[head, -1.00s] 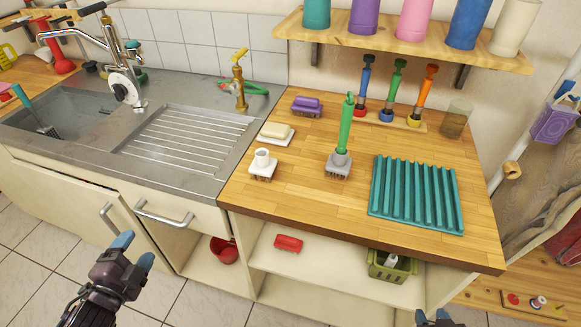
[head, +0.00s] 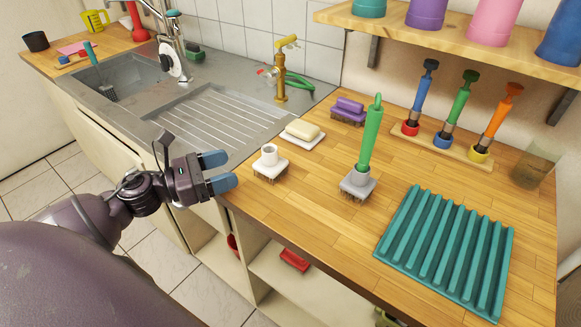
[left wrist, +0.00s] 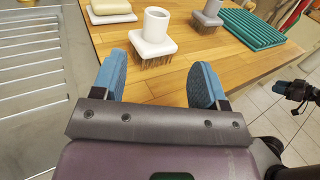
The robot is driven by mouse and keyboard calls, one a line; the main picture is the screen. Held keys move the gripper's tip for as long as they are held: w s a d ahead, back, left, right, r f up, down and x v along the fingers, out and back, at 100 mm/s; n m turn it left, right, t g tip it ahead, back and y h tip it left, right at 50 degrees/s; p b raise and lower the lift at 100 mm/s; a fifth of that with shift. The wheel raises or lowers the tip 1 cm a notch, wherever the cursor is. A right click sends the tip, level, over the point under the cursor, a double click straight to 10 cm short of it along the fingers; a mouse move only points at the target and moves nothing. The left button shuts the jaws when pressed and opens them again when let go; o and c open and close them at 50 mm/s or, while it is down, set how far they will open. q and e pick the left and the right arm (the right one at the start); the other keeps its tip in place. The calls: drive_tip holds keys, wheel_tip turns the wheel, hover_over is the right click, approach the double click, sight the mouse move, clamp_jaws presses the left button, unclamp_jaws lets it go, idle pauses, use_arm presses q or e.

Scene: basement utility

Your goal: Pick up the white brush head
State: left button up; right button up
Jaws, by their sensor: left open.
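The white brush head (head: 269,162) stands bristles down on the wooden counter near its left front edge, its round socket pointing up. It also shows in the left wrist view (left wrist: 154,42), just beyond the fingertips and roughly between them. My left gripper (head: 223,170) is open and empty, a short way to the left of the brush head and not touching it. Its two blue fingers (left wrist: 160,84) stand apart in the left wrist view. My right gripper is not in view in the head view; a dark part of my other arm shows at the right edge of the left wrist view.
A grey brush head (head: 357,185) with a green handle (head: 370,138) stands to the right. Behind are a soap bar on a dish (head: 302,131) and a purple brush (head: 348,110). A teal ridged mat (head: 446,250) lies front right. The sink drainer (head: 215,118) is left.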

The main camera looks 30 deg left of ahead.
sight(268, 152)
use_arm(q)
drive_tip(key=shift+a+r+x, duration=0.1)
drive_tip(key=shift+x, duration=2.55)
drive_tip(key=shift+a+r+x, duration=0.15)
drive_tip(key=shift+x, duration=2.45)
drive_tip(key=shift+w, duration=0.15)
drive_tip(key=c, duration=1)
drive_tip(key=shift+c, duration=0.2)
